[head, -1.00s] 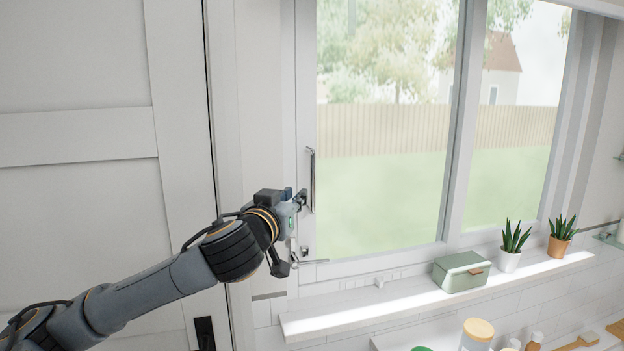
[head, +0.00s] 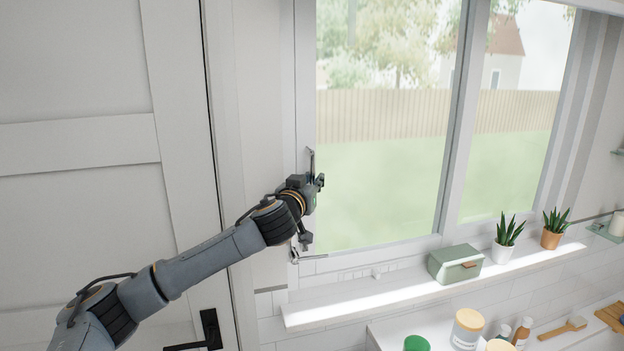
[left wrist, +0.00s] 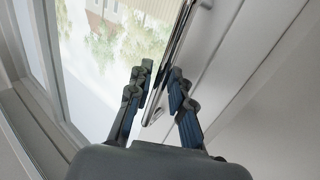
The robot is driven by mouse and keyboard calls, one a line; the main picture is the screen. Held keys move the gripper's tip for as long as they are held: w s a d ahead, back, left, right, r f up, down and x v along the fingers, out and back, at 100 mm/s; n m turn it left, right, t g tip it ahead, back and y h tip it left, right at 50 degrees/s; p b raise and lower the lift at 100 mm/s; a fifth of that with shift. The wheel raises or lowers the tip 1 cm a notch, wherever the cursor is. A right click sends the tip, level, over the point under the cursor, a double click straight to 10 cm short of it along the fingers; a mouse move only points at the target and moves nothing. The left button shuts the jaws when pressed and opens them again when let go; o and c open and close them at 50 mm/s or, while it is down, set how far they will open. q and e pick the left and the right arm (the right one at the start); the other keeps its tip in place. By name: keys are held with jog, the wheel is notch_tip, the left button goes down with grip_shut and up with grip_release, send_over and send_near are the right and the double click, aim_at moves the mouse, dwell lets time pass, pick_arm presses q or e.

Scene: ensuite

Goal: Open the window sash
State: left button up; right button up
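The window sash (head: 304,80) is the white-framed left pane and looks shut in its frame. Its slim chrome pull handle (head: 311,160) stands upright on the left stile, its lower part hidden behind my gripper. In the left wrist view the handle (left wrist: 181,40) runs between the two fingers. My left gripper (head: 320,182) is at the handle; its fingers, also in the left wrist view (left wrist: 161,70), stand apart on either side of it, with gaps showing. A small lever (head: 306,257) is at the sash's lower left corner. My right gripper is not in view.
A sill shelf (head: 340,302) below the window holds a green box (head: 455,264) and two potted plants (head: 503,250). Jars (head: 467,328) and a brush (head: 563,328) are on the counter below. A white door (head: 80,220) is at left.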

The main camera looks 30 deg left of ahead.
pick_arm(q)
jog(key=shift+c, duration=0.2)
grip_shut()
jog(key=shift+w, duration=0.1)
